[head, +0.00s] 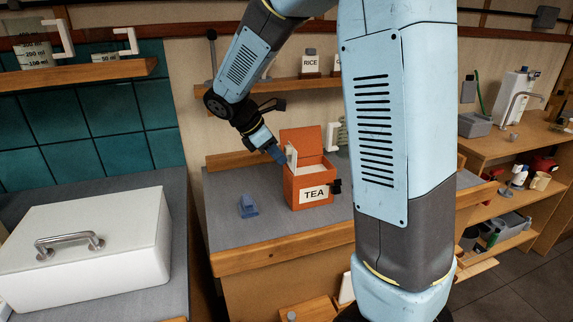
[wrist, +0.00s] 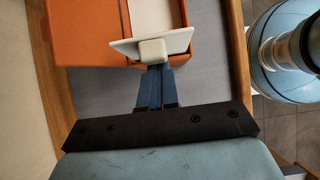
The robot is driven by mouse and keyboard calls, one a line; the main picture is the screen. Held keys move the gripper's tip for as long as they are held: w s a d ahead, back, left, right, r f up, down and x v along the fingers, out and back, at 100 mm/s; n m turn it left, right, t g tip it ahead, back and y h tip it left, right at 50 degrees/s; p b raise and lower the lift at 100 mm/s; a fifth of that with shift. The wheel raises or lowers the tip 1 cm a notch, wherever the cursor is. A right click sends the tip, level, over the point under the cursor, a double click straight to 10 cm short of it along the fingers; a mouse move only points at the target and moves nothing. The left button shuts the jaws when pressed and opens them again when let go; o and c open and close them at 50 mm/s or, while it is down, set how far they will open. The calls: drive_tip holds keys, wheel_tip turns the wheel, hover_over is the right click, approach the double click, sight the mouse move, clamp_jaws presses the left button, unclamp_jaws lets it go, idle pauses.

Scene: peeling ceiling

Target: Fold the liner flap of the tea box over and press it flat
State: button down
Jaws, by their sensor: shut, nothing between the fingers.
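The tea box (head: 296,188) is orange with a TEA label and stands on the grey counter; its lid (head: 302,139) is raised at the back. The liner flap (head: 291,156) is a pale plate that stands up at the box's left side. In the wrist view the flap (wrist: 183,41) has a square tab, and the box (wrist: 90,35) lies beyond it. My gripper (head: 281,157) is shut and empty, with its blue fingertips (wrist: 154,68) right at the tab. I cannot tell whether they touch it. Part of the pale liner (wrist: 155,14) shows inside the box.
A small blue object (head: 248,207) stands on the counter left of the box. A white lidded case (head: 90,245) is at the lower left. A shelf (head: 300,85) with jars runs behind. The grey counter (head: 235,235) is clear in front of the blue object.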

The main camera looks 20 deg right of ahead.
sight(285, 147)
drive_tip(key=shift+d, duration=0.1)
idle(0.3)
drive_tip(key=shift+d+r, duration=0.1)
drive_tip(key=shift+d, duration=1.45)
drive_tip(key=shift+d+f, duration=0.3)
drive_tip(key=shift+d, duration=0.25)
drive_tip(key=shift+d+f, duration=0.25)
drive_tip(key=shift+d, duration=0.2)
drive_tip(key=shift+f, duration=0.1)
